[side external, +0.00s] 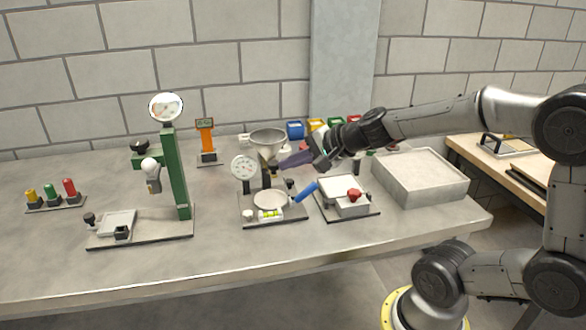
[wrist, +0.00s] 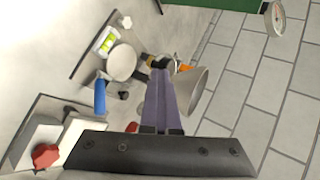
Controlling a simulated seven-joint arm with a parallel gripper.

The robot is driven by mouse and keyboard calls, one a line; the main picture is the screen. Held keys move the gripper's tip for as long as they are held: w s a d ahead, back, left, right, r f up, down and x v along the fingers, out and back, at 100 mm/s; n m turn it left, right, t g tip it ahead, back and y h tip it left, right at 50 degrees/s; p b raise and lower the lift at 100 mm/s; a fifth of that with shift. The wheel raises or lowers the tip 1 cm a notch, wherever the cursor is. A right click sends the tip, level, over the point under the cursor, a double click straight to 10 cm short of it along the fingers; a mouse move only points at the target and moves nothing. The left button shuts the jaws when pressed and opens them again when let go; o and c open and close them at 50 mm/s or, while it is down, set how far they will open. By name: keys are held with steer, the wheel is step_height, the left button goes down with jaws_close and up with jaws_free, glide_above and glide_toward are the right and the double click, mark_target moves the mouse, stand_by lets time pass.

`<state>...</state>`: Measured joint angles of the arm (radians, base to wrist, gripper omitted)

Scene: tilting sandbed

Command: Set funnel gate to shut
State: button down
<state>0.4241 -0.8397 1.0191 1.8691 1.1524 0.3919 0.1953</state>
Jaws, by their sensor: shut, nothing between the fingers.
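The grey metal funnel (side external: 267,138) stands above the middle apparatus and also shows in the wrist view (wrist: 194,92). My gripper (side external: 278,165) is shut, with its long purple fingers reaching left to just below the funnel. In the wrist view its fingertips (wrist: 161,74) are beside the funnel's narrow end, close to small dark parts there. I cannot tell whether they touch. The fingers and dark parts hide the gate, so its position cannot be made out. Nothing shows between the fingers.
Below the funnel is a base with a round pan (side external: 269,200), a dial (side external: 244,168), a green level and a blue handle (side external: 305,191). A red-knobbed box (side external: 352,204) and a sand tray (side external: 420,172) stand right. A green gauge stand (side external: 176,175) is left.

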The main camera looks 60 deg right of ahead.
steer(key=shift+d, duration=0.3)
steer(key=s+f+v, duration=0.1)
steer(key=v, duration=1.2)
steer(key=shift+s+a, duration=0.2)
steer(key=shift+a, duration=0.15)
steer(key=shift+a+f, duration=0.1)
steer(key=s+a+f+n+g+y, duration=0.2)
steer(key=a+n+g+y, duration=0.15)
steer(key=a+n, duration=0.6)
steer(key=s+d+f+n+g+h, duration=0.2)
steer(key=s+n, duration=0.3)
steer(key=n, duration=0.3)
steer(key=shift+f+h, duration=0.85)
steer(key=shift+f, duration=0.05)
